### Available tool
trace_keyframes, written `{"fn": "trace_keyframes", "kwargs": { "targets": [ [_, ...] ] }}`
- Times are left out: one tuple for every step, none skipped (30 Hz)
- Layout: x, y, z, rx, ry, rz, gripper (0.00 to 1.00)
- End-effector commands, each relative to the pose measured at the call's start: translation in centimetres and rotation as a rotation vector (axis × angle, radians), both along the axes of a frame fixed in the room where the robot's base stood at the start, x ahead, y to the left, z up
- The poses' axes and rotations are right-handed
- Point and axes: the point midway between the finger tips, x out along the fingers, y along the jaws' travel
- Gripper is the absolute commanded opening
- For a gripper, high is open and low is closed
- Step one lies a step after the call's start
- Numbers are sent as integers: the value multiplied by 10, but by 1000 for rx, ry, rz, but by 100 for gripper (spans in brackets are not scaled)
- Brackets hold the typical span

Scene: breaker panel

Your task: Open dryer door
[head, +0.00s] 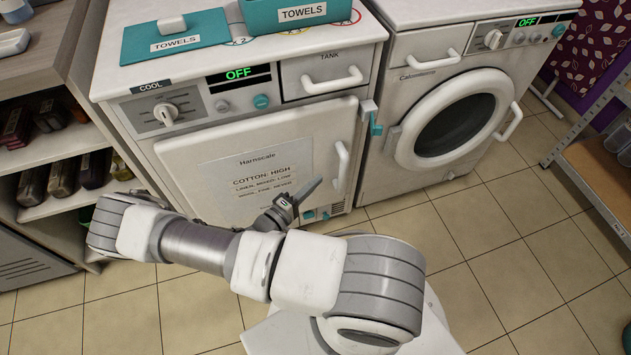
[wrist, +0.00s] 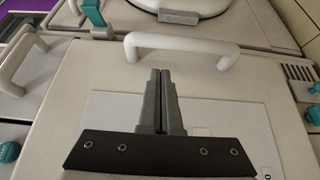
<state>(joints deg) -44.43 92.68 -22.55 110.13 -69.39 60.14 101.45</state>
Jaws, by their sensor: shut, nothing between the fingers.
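The dryer looks to be the left machine, with a "COOL" label, a "TANK" drawer and a square white door (head: 215,165) that appears shut. The door carries a paper sign reading "Harnscale". Its white bar handle (head: 341,168) stands upright near the right edge. A teal and grey latch (head: 374,120) sits at the door's upper right corner. My gripper (head: 318,183) is shut and empty in front of the door, left of the handle's lower part. In the wrist view, the fingers (wrist: 158,72) point at the handle (wrist: 185,42), apparently just short of it.
A second machine (head: 450,120) with a round door stands at the right. A shelf with jars (head: 75,165) stands at the left, a metal rack (head: 600,150) at the right. The tiled floor (head: 480,225) in front is clear.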

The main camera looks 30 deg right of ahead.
Motion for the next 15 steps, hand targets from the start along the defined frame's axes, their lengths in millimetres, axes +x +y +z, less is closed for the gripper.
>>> {"fn": "trace_keyframes", "kwargs": {
  "targets": [
    [2,-11,-3,-3,1,-3,0],
    [4,-16,-3,-3,1,-4,0],
    [6,-24,-3,-3,1,-5,0],
    [7,-29,-2,-3,1,-5,0],
    [9,-34,-3,-3,1,-4,0],
    [11,-41,-3,-2,2,-5,0],
    [13,-46,-3,-3,1,-4,0],
    [14,-50,-2,-2,2,-3,0],
    [16,-55,-3,-1,1,-4,0],
    [17,-59,-2,-1,1,-3,0],
    [18,-62,-2,0,1,-3,0],
    [19,-65,-2,0,1,-3,0],
    [20,-67,-2,-1,2,-3,0],
    [20,-69,-1,-1,2,-2,0],
    [21,-70,-1,-1,2,-2,0]
  ]
}}
